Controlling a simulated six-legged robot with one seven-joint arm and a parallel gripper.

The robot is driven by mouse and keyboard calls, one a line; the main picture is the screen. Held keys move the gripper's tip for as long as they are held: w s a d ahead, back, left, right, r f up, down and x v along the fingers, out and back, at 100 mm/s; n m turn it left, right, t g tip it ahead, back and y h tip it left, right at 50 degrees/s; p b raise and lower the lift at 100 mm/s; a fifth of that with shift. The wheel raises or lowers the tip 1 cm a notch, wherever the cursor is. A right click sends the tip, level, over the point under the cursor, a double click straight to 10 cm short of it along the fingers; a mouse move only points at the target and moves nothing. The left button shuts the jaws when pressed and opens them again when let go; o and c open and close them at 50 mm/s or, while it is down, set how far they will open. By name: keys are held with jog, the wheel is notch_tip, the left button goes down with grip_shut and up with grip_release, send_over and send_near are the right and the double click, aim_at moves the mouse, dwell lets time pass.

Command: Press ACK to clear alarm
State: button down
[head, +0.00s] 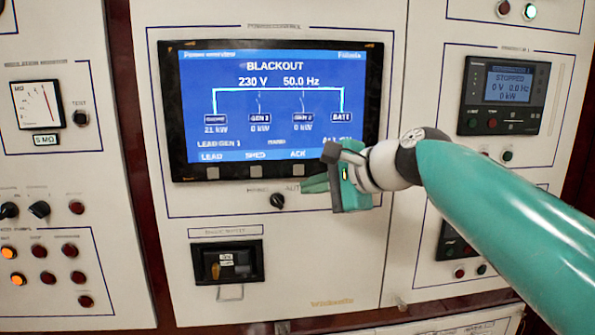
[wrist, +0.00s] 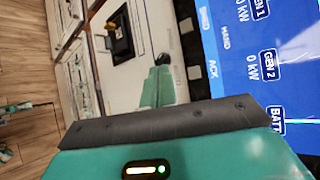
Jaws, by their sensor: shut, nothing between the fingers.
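The panel screen (head: 275,110) reads BLACKOUT on blue, with LEAD, SHED and ACK labels along its lower edge. The grey ACK button (head: 298,172) sits in the black bezel under its label. In the wrist view the ACK label (wrist: 213,69) shows sideways, with a grey button (wrist: 195,73) beside it. My gripper (head: 305,185) is shut and empty, its fingertips just below and slightly right of the ACK button. In the wrist view its fingertips (wrist: 161,62) appear left of that button. I cannot tell the exact gap to the panel.
A black selector knob (head: 277,201) stands on the panel just left of and below my fingertips. A black inset unit (head: 226,263) is lower down. A second controller (head: 507,95) reads STOPPED at right. Lit orange buttons (head: 17,279) are at lower left.

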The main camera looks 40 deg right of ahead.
jog(key=shift+w+d, duration=0.7)
jog(key=shift+w, duration=0.3)
jog(key=shift+w+d, duration=0.65)
jog(key=shift+w, duration=0.4)
jog(key=shift+w+d, duration=0.7)
jog(key=shift+w, duration=0.3)
jog(key=shift+w+d, duration=0.25)
jog(key=shift+w, duration=0.15)
jog(key=shift+w+d, duration=0.25)
jog(key=shift+w, duration=0.05)
dwell(0.3)
jog(key=shift+s, duration=0.15)
jog(key=shift+s+a, duration=0.45)
jog(key=shift+s, duration=0.1)
jog(key=s+a, duration=0.1)
jog(key=s, duration=0.1)
jog(key=s+a, duration=0.2)
dwell(0.7)
